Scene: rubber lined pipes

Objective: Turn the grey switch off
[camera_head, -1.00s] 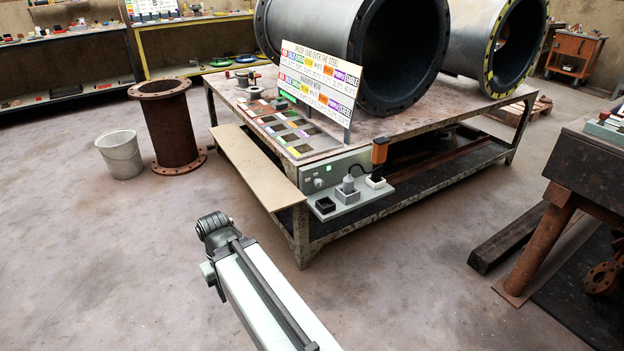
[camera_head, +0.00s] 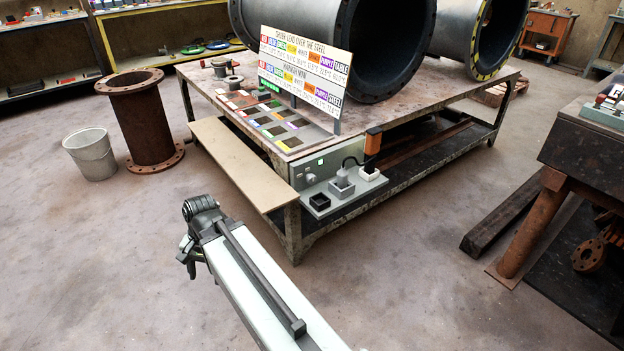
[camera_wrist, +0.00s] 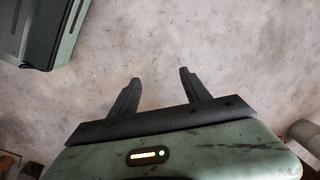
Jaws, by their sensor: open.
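A grey control panel (camera_head: 318,168) is fixed on the near corner of the work table, with a small lit green light. A small round grey knob (camera_head: 310,178) sits on its face, which looks like the grey switch; its exact setting is too small to tell. My gripper (camera_wrist: 159,77) is open and empty in the wrist view, over bare floor. In the head view, my gripper (camera_head: 188,262) is partly hidden by my arm, left of and nearer than the panel, well apart from it.
Below the panel, a shelf holds a black square tray (camera_head: 320,202), a grey plug block (camera_head: 342,187) and a white socket (camera_head: 370,173). A tan board (camera_head: 235,160) juts from the table's left side. A bucket (camera_head: 92,155) and rusty pipe (camera_head: 150,125) stand left. Floor between is clear.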

